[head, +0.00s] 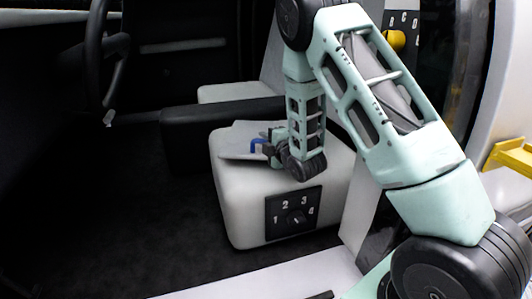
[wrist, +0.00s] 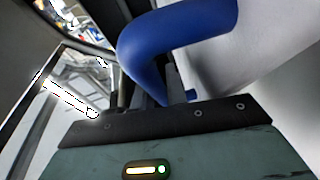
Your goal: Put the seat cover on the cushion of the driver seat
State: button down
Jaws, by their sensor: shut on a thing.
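The driver seat's cushion (head: 231,201) is a pale block nearest me inside the cab. A thin light grey sheet, the seat cover (head: 238,143), is at the left part of its top. I cannot tell whether it lies flat on the cushion or is slightly above it. My gripper (head: 268,147) is over the cushion, shut on the cover's blue handle (head: 257,143). The handle (wrist: 165,45) also shows large in the wrist view, rising from the gripper's jaws. My arm hides part of the cushion's right side.
A black dial panel (head: 293,213) numbered 1 to 4 is on the cushion's near face. A black console (head: 205,126) stands behind the cushion, with a second pale seat (head: 228,92) beyond. The steering wheel (head: 95,50) is at upper left. A yellow part (head: 512,156) is at far right. Dark floor lies left.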

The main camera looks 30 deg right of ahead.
aim_at(258, 145)
notch_tip(258, 145, down, 3)
jog(key=shift+f+b, duration=0.2)
jog(key=shift+b, duration=0.4)
jog(key=c, duration=1.4)
grip_release()
